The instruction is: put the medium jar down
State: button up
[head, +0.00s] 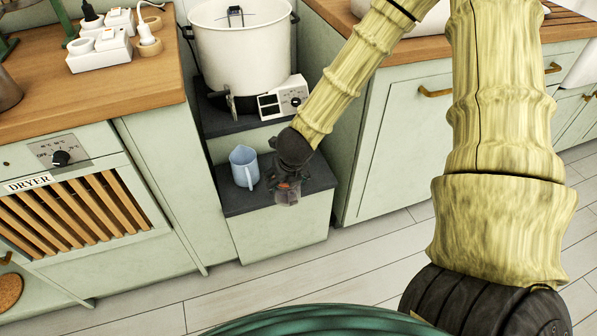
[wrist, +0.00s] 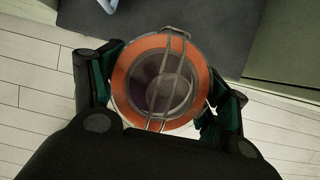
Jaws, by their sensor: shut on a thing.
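The medium jar (head: 287,191) is a clear jar with an orange ring and a wire clasp. In the wrist view the jar (wrist: 157,83) is seen from above, between the two fingers. My gripper (head: 289,172) is shut on it, with a finger on either side. In the head view the jar is at the front edge of the low dark step (head: 250,202).
A light blue pitcher (head: 244,166) stands on the step, left of the jar. A large white pot (head: 242,48) with a control box (head: 283,98) stands on the higher step behind. Cabinets flank the steps on both sides. The tiled floor (head: 330,270) in front is clear.

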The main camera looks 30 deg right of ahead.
jog(key=shift+w+d+f+b, duration=0.2)
jog(key=shift+w+d+f, duration=0.65)
jog(key=shift+w+d, duration=1.05)
jog(key=shift+w+d+f+b, duration=0.25)
jog(key=shift+w+d+f, duration=0.6)
jog(key=shift+w+d, duration=1.05)
jog(key=shift+w+d+f+b, duration=0.2)
jog(key=shift+w+d+f, duration=0.65)
jog(key=shift+w+d, duration=1.05)
jog(key=shift+s+d, duration=0.25)
jog(key=o, duration=1.8)
jog(key=shift+f, duration=0.1)
